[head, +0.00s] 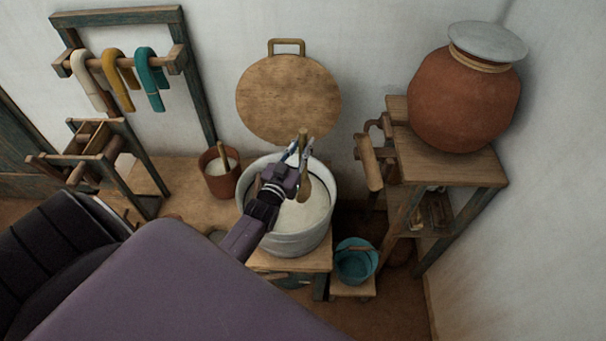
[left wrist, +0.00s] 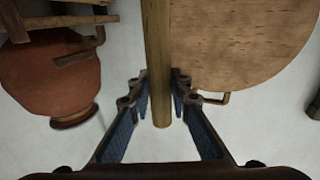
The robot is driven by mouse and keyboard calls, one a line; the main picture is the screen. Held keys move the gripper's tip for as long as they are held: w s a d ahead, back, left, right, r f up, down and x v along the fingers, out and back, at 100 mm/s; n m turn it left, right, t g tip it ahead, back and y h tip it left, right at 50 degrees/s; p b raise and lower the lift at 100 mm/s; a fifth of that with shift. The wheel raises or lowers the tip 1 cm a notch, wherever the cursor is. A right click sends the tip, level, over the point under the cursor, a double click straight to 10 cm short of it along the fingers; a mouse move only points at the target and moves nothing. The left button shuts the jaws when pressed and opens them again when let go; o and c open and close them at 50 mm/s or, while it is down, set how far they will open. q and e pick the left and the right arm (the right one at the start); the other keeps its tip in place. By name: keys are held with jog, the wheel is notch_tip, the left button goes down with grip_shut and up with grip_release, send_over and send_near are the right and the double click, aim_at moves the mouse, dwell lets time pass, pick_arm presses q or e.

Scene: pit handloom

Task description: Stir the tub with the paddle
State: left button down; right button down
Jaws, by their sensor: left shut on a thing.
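A pale metal tub (head: 285,244) stands on a low wooden bench and holds a whitish content (head: 306,213). My left gripper (head: 298,155) is above the tub and shut on the wooden paddle (head: 304,141). The paddle stands roughly upright, with its top above the fingers and its lower part over the whitish content. I cannot tell how deep its lower end reaches. In the left wrist view the paddle's shaft (left wrist: 158,60) runs between the fingers of my left gripper (left wrist: 160,102). My right gripper is not in view.
A brown pot (head: 221,184) with a stick stands left of the tub. A round wooden lid (head: 288,98) leans against the wall behind. A teal bucket (head: 356,264) stands lower right. A large clay jar (head: 462,105) sits on a shelf at right. Yarn hanks (head: 152,78) hang at left.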

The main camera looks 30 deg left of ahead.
aim_at(303, 127)
pick_arm(q)
notch_tip(303, 127, up, 2)
jog(key=shift+r+p, duration=0.25)
jog(key=shift+p, duration=0.25)
jog(key=shift+r, duration=2.25)
